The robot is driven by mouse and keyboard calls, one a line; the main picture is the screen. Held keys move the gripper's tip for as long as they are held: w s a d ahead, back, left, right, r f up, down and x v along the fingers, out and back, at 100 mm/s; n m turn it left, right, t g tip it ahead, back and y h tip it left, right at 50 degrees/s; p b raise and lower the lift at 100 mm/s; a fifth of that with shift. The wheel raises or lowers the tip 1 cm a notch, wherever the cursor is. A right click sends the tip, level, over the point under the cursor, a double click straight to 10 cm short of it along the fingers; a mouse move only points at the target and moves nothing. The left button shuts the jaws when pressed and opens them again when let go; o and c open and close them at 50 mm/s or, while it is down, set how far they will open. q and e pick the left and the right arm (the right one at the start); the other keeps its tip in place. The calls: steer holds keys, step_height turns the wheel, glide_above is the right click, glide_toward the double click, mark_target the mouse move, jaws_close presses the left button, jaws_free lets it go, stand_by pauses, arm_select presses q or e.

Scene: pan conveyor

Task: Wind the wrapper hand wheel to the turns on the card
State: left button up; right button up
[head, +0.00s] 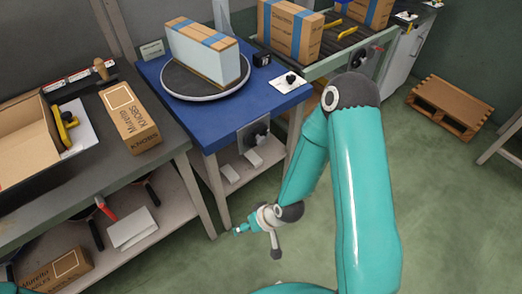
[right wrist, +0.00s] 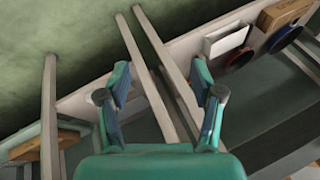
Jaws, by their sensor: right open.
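The wrapper stand is a blue-topped table (head: 212,112) with a round grey turntable (head: 205,93) on it. A pale wrapped box (head: 203,62) with blue bands stands on the turntable. A dark hand wheel (head: 257,134) on a grey plate is on the stand's front side. A small card (head: 152,49) stands at the back left of the blue top; its writing is too small to read. My right gripper (head: 240,230) is low in front of the stand, below and apart from the wheel. In the right wrist view its fingers (right wrist: 160,98) are open and empty.
A bench (head: 180,137) at left holds an open carton (head: 28,140), a KNOBS box (head: 129,117) and a yellow tool. A conveyor (head: 340,50) with cartons is at the back. A pallet (head: 452,105) lies at right. The floor (head: 440,200) at right is clear.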

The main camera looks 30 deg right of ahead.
steer(key=w+d+f+t+b, duration=0.2)
steer(key=w+d+t+b, duration=0.2)
steer(key=w+d+b, duration=0.25)
steer(key=n+t+h+b, duration=0.3)
steer(key=t+b, duration=0.7)
steer(key=b, duration=1.1)
glide_toward(263, 143)
steer(key=shift+n+y, duration=0.3)
steer(key=shift+n, duration=0.2)
steer(key=w+b, duration=0.2)
steer(key=w, duration=0.9)
steer(key=shift+a, duration=0.1)
arm_select(q)
step_height(263, 143, down, 33)
steer(key=shift+r, duration=0.2)
arm_select(e)
steer(key=shift+r, duration=0.1)
steer(key=c, duration=1.2)
arm_select(q)
steer(key=shift+r, duration=0.3)
arm_select(e)
steer(key=shift+o, duration=0.2)
steer(key=m, duration=0.5)
steer(key=shift+r, duration=0.1)
